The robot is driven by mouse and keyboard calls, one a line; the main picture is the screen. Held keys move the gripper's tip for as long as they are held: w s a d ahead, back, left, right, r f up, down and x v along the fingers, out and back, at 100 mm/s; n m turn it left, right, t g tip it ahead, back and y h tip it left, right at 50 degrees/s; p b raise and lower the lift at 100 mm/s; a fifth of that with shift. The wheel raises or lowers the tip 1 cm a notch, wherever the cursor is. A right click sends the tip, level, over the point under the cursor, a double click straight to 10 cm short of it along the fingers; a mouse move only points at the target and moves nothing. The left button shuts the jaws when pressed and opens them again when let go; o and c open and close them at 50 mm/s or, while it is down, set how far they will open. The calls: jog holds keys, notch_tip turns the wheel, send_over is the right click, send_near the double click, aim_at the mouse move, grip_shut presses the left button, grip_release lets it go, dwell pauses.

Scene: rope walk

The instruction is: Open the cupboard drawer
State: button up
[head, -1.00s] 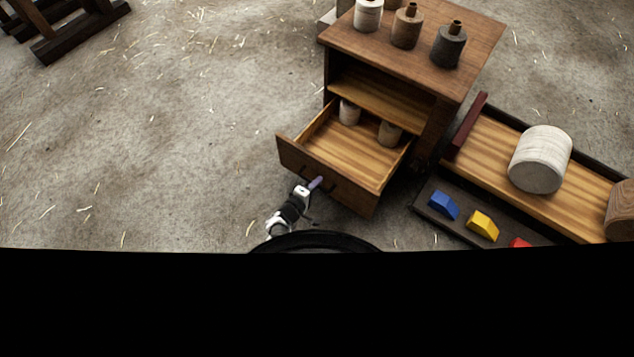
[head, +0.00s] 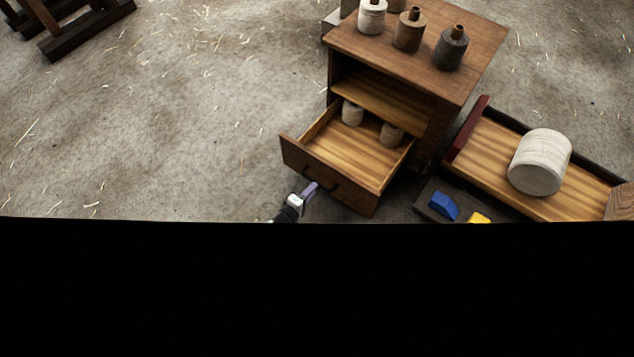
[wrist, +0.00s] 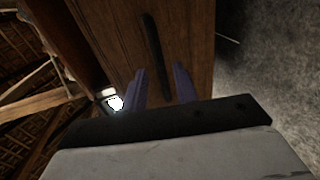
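The wooden cupboard (head: 420,45) stands at upper centre right in the head view. Its drawer (head: 345,165) is pulled well out, showing its striped wooden floor. The fingers look clear of the handle.
Bottles, one dark grey (head: 451,48), stand on the cupboard top. At right, a wooden tray (head: 490,150) holds a pale cylinder (head: 540,162). A dark tray in front holds a blue block (head: 443,206) and a yellow one (head: 479,218). Floor left of the drawer is clear.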

jog(key=p+v, duration=0.2)
jog(key=v, duration=0.7)
jog(key=shift+p, duration=0.35)
